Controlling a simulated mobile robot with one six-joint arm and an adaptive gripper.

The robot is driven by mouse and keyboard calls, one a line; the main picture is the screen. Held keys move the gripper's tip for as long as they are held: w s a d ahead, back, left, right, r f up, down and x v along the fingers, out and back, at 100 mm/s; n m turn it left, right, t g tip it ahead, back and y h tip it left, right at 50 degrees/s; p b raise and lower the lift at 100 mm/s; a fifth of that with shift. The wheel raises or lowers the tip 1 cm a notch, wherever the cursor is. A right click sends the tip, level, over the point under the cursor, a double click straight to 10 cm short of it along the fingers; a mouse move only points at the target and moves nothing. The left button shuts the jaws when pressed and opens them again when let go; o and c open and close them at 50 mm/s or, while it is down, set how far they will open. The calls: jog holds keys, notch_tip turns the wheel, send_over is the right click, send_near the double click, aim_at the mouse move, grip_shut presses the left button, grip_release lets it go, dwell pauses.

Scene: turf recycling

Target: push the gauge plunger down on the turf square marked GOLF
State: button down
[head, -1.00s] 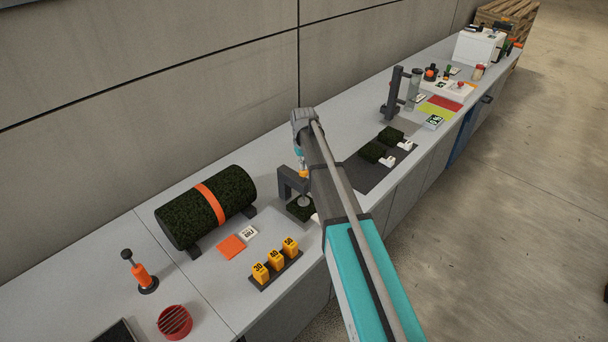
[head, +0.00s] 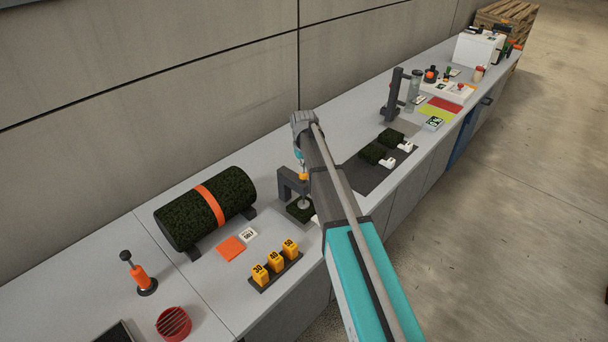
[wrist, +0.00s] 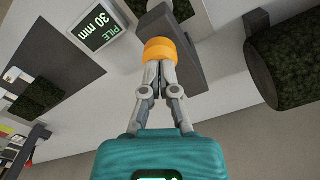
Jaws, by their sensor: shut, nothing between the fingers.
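The gauge is a dark grey bracket (head: 288,183) with a yellow-orange plunger knob (head: 303,176) on top and a grey disc (head: 305,204) below. A dark green turf square (head: 297,214) lies under the disc. Its label is mostly hidden by my arm, so I cannot read GOLF. My gripper (head: 302,167) is over the knob. In the wrist view my gripper (wrist: 160,68) is shut, with its fingertips at the orange knob (wrist: 160,48) and seemingly touching its top. A display reading PILE 30 mm (wrist: 95,30) shows beside the gauge.
A turf roll with an orange band (head: 207,207) lies left of the gauge. Several yellow numbered blocks (head: 275,262) stand in front. Turf squares with white tags (head: 380,147) lie on a dark mat (head: 370,182) to the right. A dark stand (head: 392,97) is farther back.

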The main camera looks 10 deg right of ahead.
jog(key=shift+r, duration=0.1)
notch_tip(320, 180, up, 7)
jog(key=p, duration=0.7)
dwell(0.5)
jog(key=s+f+b, duration=0.3)
jog(key=s, duration=1.1)
jog(key=s+f+m+b, duration=0.1)
jog(key=s+f+b, duration=0.3)
jog(key=s, duration=1.1)
jog(key=shift+d+f, duration=0.15)
jog(key=c, duration=1.4)
grip_release()
